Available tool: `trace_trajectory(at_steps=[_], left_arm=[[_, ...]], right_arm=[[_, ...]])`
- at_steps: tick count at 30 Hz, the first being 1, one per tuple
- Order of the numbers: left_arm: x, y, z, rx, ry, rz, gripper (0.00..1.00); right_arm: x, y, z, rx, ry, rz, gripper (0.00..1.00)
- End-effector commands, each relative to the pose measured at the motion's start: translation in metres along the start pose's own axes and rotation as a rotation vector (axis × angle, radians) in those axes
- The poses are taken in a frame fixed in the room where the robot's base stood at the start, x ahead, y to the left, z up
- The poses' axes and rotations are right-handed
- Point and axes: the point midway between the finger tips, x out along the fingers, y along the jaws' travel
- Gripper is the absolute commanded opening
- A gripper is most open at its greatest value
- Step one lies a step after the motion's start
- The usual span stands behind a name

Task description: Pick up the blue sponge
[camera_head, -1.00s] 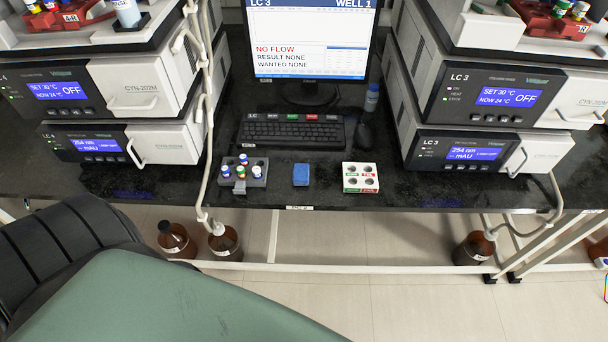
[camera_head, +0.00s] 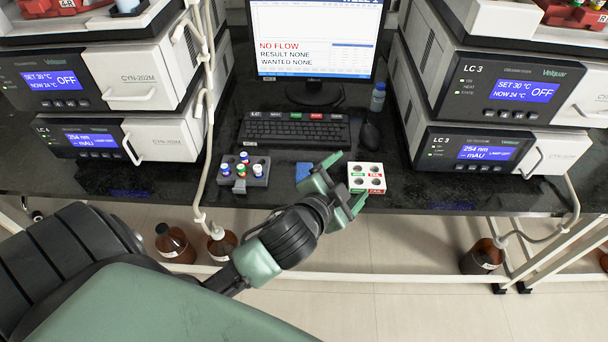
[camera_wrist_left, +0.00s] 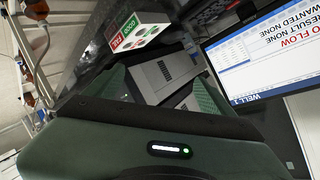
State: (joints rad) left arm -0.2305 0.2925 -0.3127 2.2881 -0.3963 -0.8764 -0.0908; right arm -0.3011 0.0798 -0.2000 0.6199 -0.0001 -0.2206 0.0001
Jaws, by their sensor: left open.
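The blue sponge (camera_head: 303,170) lies on the black bench top in the head view, between a grey vial rack and a white block. My left gripper partly covers it, and I do not see it in the left wrist view. My left gripper (camera_head: 348,182) is open and empty, its fingers apart near the bench's front edge. It is to the right of the sponge, in front of the white block. The left wrist view shows both green fingers (camera_wrist_left: 160,76) spread, with nothing between them. My right gripper is not in view.
The grey rack (camera_head: 232,180) with several vials stands left of the sponge. The white block (camera_head: 367,170) with round holes is to the right. A keyboard (camera_head: 295,132), mouse (camera_head: 370,135) and monitor (camera_head: 315,45) are behind. Instrument stacks flank both sides. A pale tube hangs at left.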

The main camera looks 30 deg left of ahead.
Motion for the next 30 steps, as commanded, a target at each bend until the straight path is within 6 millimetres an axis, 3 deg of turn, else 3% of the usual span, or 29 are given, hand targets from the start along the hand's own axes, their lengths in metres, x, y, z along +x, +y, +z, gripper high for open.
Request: trace_trajectory(at_steps=[1,3,6,9,13,17,20,21,23,26,27,28,30], left_arm=[[0.008,-0.014,-0.034,0.088,0.120,-0.054,0.85],[0.012,-0.026,-0.084,0.223,0.298,-0.127,0.85],[0.005,-0.030,-0.155,0.458,0.571,-0.225,0.85],[-0.013,-0.013,-0.210,0.722,0.837,-0.299,0.85],[-0.036,0.029,-0.244,1.100,1.156,-0.341,0.85],[-0.043,0.075,-0.229,1.512,1.428,-0.299,0.85],[-0.033,0.096,-0.187,1.840,1.591,-0.187,0.85],[-0.025,0.098,-0.164,1.972,1.641,-0.119,0.85],[-0.011,0.093,-0.127,2.166,1.698,0.011,0.85],[0.015,0.059,-0.060,2.455,1.733,0.302,0.85],[0.023,0.039,-0.035,2.548,1.727,0.438,0.85],[0.028,0.022,-0.018,-2.566,-1.687,-0.532,0.85],[0.035,-0.018,0.016,-2.487,-1.535,-0.711,0.85]], right_arm=[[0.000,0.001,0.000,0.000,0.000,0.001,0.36],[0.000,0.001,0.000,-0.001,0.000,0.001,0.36],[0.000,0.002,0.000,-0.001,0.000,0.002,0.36],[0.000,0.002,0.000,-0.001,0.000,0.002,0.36],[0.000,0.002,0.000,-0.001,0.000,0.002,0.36],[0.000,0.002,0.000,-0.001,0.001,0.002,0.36],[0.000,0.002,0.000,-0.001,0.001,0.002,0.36],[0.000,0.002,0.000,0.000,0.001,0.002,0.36],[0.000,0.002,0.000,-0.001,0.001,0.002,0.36],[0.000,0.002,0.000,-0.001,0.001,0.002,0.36],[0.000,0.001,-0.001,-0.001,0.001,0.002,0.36],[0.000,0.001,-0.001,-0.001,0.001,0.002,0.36],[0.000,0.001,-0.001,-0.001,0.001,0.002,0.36]])
